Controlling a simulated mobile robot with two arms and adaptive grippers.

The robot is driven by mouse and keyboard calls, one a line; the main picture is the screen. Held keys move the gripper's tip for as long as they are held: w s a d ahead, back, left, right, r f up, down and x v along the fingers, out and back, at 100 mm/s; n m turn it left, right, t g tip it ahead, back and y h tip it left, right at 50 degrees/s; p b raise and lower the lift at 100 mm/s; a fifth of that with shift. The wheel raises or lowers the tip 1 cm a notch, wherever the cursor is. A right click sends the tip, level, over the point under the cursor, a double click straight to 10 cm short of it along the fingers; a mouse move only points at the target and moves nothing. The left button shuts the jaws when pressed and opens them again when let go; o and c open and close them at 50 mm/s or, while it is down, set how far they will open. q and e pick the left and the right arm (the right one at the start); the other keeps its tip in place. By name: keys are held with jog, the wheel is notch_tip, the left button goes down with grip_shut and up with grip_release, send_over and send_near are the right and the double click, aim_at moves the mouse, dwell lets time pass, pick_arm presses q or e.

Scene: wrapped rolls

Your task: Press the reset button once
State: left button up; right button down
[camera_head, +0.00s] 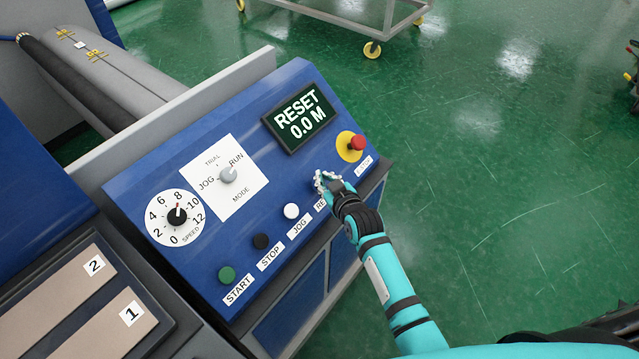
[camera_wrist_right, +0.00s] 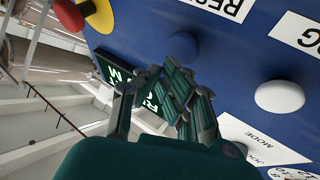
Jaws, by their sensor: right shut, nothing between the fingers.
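The blue control panel (camera_head: 235,205) has a row of labelled buttons. My right gripper (camera_head: 324,182) is shut and empty over the spot above the partly covered RESET label (camera_head: 321,204). It hides the reset button in the head view. In the right wrist view my closed fingers (camera_wrist_right: 182,75) reach toward the blue face below the RESET label (camera_wrist_right: 222,6). The display (camera_head: 300,117) reads "RESET 0.0 M". My left gripper is not in view.
The white JOG button (camera_head: 291,211) is left of my right gripper, then the black STOP (camera_head: 261,241) and green START (camera_head: 227,274) buttons. The red emergency stop (camera_head: 357,143) is close on the upper right. A mode knob (camera_head: 228,175) and speed dial (camera_head: 176,215) lie farther left.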

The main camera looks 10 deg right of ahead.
jog(key=shift+f, duration=0.1)
dwell(0.4)
jog(key=shift+w+a+f, duration=0.15)
jog(key=shift+w+f, duration=0.1)
jog(key=shift+w+a+f+b, duration=0.45)
jog(key=shift+f+b, duration=0.25)
jog(key=shift+b, duration=0.15)
dwell(1.1)
jog(key=shift+d, duration=0.1)
jog(key=shift+s+d+r+p, duration=0.3)
jog(key=shift+r+p, duration=0.2)
jog(key=shift+p, duration=0.25)
jog(key=shift+s+d+r+p, duration=0.2)
jog(key=shift+s+r+p, duration=0.25)
jog(key=shift+p, duration=0.25)
jog(key=shift+r, duration=0.15)
jog(key=r+p, duration=0.1)
jog(key=s+d+r+p, duration=0.1)
jog(key=p, duration=0.1)
jog(key=s+d+r+p, duration=0.1)
jog(key=p, duration=0.1)
jog(key=shift+s+r, duration=0.25)
jog(key=shift+r, duration=0.1)
